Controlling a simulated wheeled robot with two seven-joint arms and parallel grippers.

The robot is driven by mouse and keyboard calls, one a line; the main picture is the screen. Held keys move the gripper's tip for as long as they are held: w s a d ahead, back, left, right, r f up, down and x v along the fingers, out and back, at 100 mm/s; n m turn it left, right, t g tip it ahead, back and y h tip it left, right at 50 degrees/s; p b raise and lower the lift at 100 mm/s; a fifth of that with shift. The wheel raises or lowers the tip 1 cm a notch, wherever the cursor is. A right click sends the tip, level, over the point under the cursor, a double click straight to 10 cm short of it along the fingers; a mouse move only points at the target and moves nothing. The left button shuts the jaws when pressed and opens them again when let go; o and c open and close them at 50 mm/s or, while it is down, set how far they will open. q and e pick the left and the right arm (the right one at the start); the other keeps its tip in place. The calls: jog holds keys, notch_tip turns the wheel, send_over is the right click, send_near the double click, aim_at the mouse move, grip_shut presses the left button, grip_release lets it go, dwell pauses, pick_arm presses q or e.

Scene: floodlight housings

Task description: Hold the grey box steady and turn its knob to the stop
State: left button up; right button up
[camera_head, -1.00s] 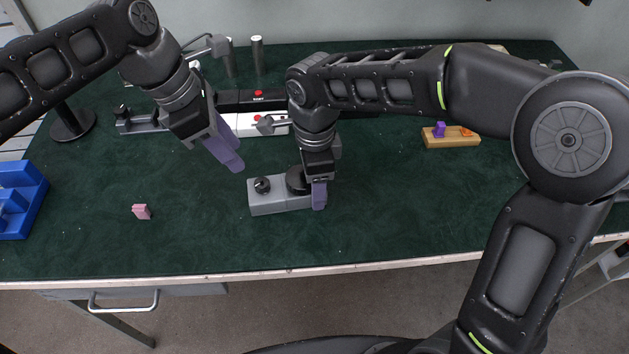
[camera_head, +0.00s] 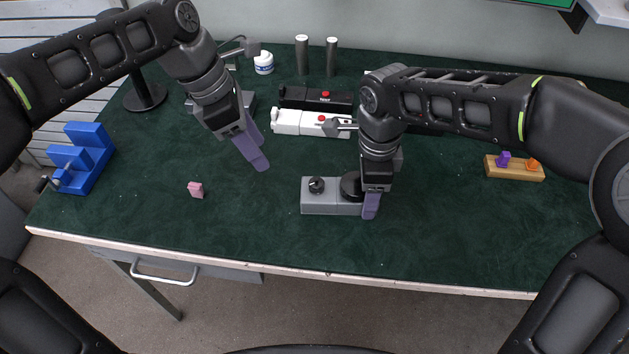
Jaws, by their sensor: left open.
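The grey box (camera_head: 322,209) lies on the green table, a little right of centre. A small black knob (camera_head: 316,185) stands on its left part, and a larger dark round knob (camera_head: 351,186) on its right part, partly hidden by my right gripper. My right gripper (camera_head: 371,205) points down at the box's right end, one purple finger against or just before its front side. The other finger is hidden, so its grip is unclear. My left gripper (camera_head: 257,155) is open and empty above the table, left of and behind the box, apart from it.
A pink block (camera_head: 196,189) lies left of the box. A blue stepped fixture (camera_head: 84,155) stands at the left edge. Behind are black (camera_head: 315,97) and white (camera_head: 300,122) bars with red buttons. A wooden block (camera_head: 514,172) with coloured pegs is at right. The table front is clear.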

aim_at(309, 184)
pick_arm(q)
jog(key=s+a+f+n+h, duration=0.1)
jog(key=a, duration=0.1)
jog(key=s+a+f+n+h, duration=0.1)
jog(key=s+a+f, duration=0.1)
jog(key=s+a+f+n+h, duration=0.1)
jog(key=a+f, duration=0.1)
jog(key=shift+s+a+g, duration=0.15)
jog(key=shift+s+g, duration=0.05)
jog(key=shift+g, duration=0.1)
jog(key=h, duration=0.1)
jog(key=s+t+h, duration=0.1)
jog(key=h, duration=0.1)
jog(key=shift+s+d+f+t+h, duration=0.25)
jog(key=shift+s+d+t+h, duration=0.1)
jog(key=shift+s+t+h, duration=0.05)
jog(key=shift+w+d+r+m+t+h, duration=0.35)
jog(key=shift+d+r+m+t+h, duration=0.25)
jog(key=shift+d+m, duration=0.25)
jog(key=shift+w+d+r+m+t+h, duration=0.35)
jog(key=shift+d+r+m+t+h, duration=0.2)
jog(key=shift+d+m, duration=0.25)
jog(key=shift+d+f, duration=0.1)
jog(key=x, duration=1.1)
jog(key=shift+d+f, duration=0.2)
jog(key=shift+d, duration=0.15)
grip_shut()
